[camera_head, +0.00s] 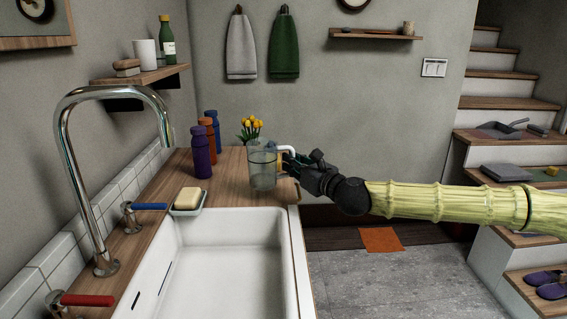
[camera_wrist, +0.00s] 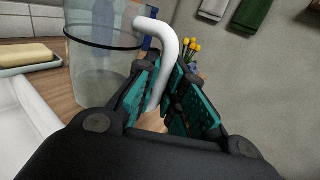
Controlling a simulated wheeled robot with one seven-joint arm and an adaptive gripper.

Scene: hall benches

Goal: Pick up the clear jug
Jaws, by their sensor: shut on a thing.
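The clear jug (camera_head: 262,170) stands upright at the far end of the wooden counter, beyond the sink. Its white handle points right, towards my gripper (camera_head: 292,163). In the wrist view the jug (camera_wrist: 100,75) is at the upper left, and its curved white handle (camera_wrist: 168,42) runs down between my fingers. My gripper (camera_wrist: 168,97) is shut on the handle, with teal pads on both sides of it. I cannot tell whether the jug's base touches the counter. The lower end of the handle is hidden by the gripper.
Purple (camera_head: 202,158), orange and blue bottles stand left of the jug. Yellow flowers (camera_head: 250,128) are behind it. A soap dish (camera_head: 188,203) with soap lies by the white sink (camera_head: 215,305). A tall chrome faucet (camera_head: 68,150) rises at left. The floor at right is mostly open.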

